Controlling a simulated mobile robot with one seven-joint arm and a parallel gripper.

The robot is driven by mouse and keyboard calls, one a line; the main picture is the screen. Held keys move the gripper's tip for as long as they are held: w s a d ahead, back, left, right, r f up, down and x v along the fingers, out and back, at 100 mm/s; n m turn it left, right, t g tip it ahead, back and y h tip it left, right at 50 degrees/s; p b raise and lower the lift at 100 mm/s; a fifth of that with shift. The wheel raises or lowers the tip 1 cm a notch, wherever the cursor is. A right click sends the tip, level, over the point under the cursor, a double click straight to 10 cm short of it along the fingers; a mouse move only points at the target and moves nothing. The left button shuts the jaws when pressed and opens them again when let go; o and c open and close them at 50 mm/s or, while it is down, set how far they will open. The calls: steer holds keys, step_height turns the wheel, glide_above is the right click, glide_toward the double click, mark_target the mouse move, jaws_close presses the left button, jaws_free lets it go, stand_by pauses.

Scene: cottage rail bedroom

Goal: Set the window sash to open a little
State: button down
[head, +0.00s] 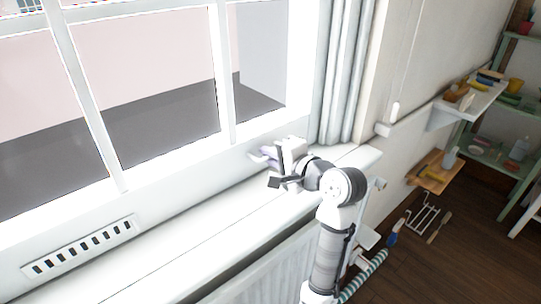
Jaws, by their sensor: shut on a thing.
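The white window sash (170,160) fills the left and middle of the head view, with glass panes between white bars. Its bottom rail runs just above the white sill (150,240). I cannot make out a clear gap under it. My gripper (264,156) is at the right part of the bottom rail, reaching in over the sill. It is shut on a small part at the rail, which looks like the sash handle. The fingers and the gripper body hide most of that part.
A grey-white curtain (345,75) hangs right of the window. A radiator (262,272) stands below the sill. A wall shelf (468,104), a green shelf unit (500,158) and a wooden ledge (433,172) with small things are at the right. Wooden floor (460,262) shows below.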

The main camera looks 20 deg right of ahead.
steer(key=shift+r, duration=0.1)
steer(key=p, duration=1)
glide_toward(254, 114)
steer(key=x, duration=0.4)
steer(key=shift+w+r, duration=0.1)
steer(key=shift+r, duration=0.15)
steer(key=shift+f, duration=0.1)
steer(key=c, duration=1.6)
jaws_free()
steer(key=shift+f, duration=0.1)
steer(key=shift+c, duration=0.2)
steer(key=b+v, duration=0.2)
steer(key=v, duration=1.2)
steer(key=shift+b, duration=0.35)
steer(key=shift+f, duration=0.1)
